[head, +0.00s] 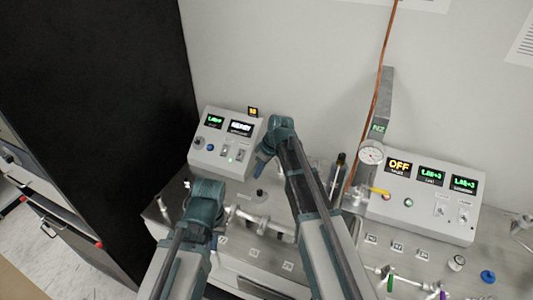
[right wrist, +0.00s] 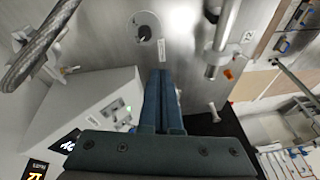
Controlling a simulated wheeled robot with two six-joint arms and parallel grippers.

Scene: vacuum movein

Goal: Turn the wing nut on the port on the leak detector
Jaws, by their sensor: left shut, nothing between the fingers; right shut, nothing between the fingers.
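The grey-white box with two lit displays (head: 228,138), which looks like the leak detector, stands on the bench at the left; its side also shows in the right wrist view (right wrist: 85,115). My right gripper (right wrist: 164,74) is shut and empty beside this box, above the metal bench top; in the head view it is at the box's right edge (head: 260,168). My left gripper (head: 203,203) is in front of the box, shut, its fingertips mostly hidden. A metal pipe (head: 250,220) lies between the arms. I cannot make out the wing nut for certain.
A round plate with a dark knob (right wrist: 145,32), a braided hose (right wrist: 38,45) and an upright metal tube (right wrist: 222,42) surround the right gripper.

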